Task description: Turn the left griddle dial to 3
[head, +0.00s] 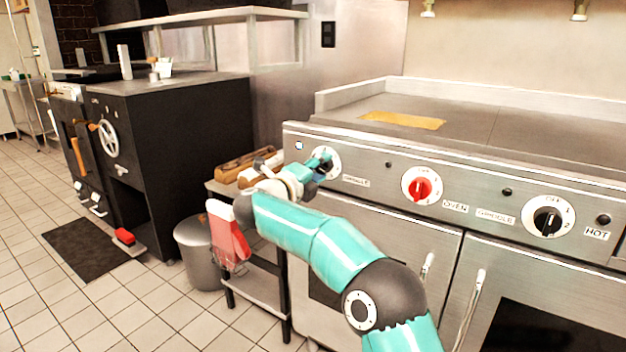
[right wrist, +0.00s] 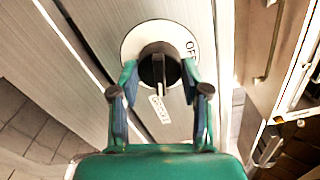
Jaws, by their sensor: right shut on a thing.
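The left griddle dial (head: 334,157) is on the left end of the steel griddle's front panel, with a "GRIDDLE" label beside it. My right gripper (head: 318,161) is at this dial and covers much of it in the head view. In the right wrist view the dial's black knob (right wrist: 158,62) sits on a round white plate (right wrist: 135,42). The fingers of my right gripper (right wrist: 159,80) are shut on the knob, one on each side. "OF" letters show on the plate's right side; the 3 mark cannot be made out. My left gripper is out of view.
A red dial (head: 422,187) and another black griddle dial (head: 548,220) are farther right on the panel. Oven doors with handles (head: 471,300) are below. A low side table (head: 262,290) and a metal bin (head: 197,255) stand at the left.

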